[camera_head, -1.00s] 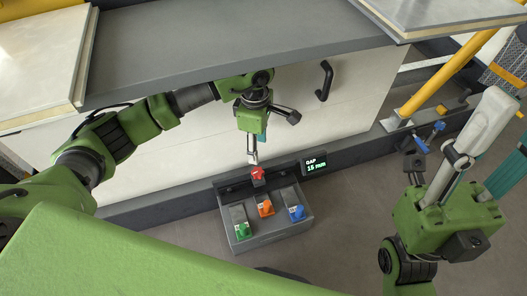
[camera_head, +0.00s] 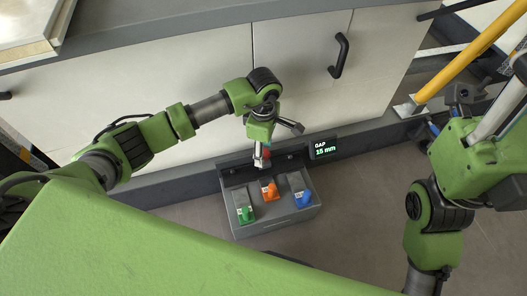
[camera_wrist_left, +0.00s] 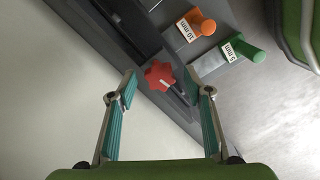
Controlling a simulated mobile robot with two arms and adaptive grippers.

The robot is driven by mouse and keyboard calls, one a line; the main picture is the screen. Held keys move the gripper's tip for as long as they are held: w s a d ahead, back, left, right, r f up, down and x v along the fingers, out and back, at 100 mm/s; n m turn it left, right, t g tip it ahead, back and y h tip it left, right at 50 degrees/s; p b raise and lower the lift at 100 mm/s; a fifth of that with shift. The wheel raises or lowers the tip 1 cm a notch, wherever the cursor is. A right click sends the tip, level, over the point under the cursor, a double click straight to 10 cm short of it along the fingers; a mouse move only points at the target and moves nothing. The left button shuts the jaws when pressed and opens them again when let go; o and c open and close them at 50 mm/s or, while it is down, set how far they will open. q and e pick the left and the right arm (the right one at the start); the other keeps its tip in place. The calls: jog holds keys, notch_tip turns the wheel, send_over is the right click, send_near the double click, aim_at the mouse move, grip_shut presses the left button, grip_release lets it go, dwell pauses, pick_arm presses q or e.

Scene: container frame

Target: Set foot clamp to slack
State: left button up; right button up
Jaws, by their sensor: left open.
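The foot clamp unit (camera_head: 275,226) is a grey box on the floor against the cabinet base. It has a green lever (camera_head: 246,213), an orange lever (camera_head: 269,190) and a blue lever (camera_head: 304,198). The wrist view shows labels "5 mm" at green and "10 mm" at orange. A red lobed knob (camera_wrist_left: 159,76) with a white mark sits on the rear ledge. My left gripper (camera_head: 261,160) is open, its fingers on either side of the knob in the wrist view; contact is not visible.
A small display (camera_head: 325,148) beside the unit reads "GAP 15 mm". A white cabinet (camera_head: 180,100) with a black handle (camera_head: 339,55) stands behind. A yellow post (camera_head: 465,60) rises at the right. Floor in front of the unit is clear.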

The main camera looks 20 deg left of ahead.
pick_arm(q)
jog(key=c, duration=1.1)
